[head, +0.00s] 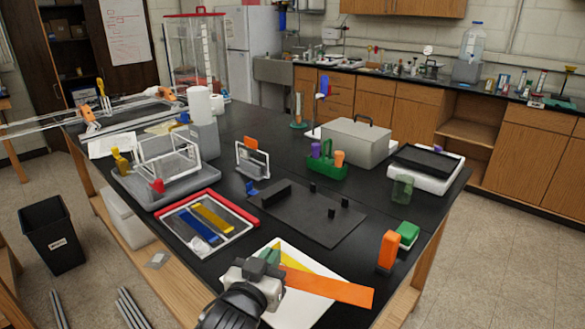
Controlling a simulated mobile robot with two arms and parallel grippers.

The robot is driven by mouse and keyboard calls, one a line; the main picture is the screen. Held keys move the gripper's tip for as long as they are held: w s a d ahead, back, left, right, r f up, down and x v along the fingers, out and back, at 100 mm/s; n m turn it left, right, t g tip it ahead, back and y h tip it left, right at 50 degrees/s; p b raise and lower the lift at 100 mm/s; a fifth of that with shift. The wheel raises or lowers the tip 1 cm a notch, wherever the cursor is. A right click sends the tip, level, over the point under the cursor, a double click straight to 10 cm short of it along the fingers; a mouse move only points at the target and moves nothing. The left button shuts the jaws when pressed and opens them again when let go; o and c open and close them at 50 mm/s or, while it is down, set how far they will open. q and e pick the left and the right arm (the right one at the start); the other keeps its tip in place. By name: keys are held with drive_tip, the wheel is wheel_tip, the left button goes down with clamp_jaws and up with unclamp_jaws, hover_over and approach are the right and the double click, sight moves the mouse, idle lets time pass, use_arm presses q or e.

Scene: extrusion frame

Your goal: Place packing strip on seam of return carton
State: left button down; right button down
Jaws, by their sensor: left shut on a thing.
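My left gripper (273,268) is low in the head view, above the near edge of the black bench. It is shut on what appears to be a flat orange strip (332,287), which reaches out to the right. The fingertips and the strip's gripped end are partly hidden. A white sheet or board (309,257) lies behind and below the gripper, with a yellow triangular piece (285,257) by it. I cannot clearly pick out a return carton or its seam. My right gripper is not in view.
A red-edged tray (218,200) with yellow and blue strips lies left of the gripper. A dark plate (310,218) with small black blocks lies behind. An orange block (388,252) and a green block (408,233) stand right. A grey case (356,143) is farther back.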

use_arm(q)
drive_tip(key=s+a+f+n+y, duration=0.3)
drive_tip(key=s+a+f, duration=0.5)
drive_tip(key=s+a, duration=0.3)
drive_tip(key=s+y, duration=0.1)
drive_tip(key=s, duration=0.3)
drive_tip(key=shift+a+t+y, duration=0.2)
drive_tip(key=shift+t+y, duration=0.1)
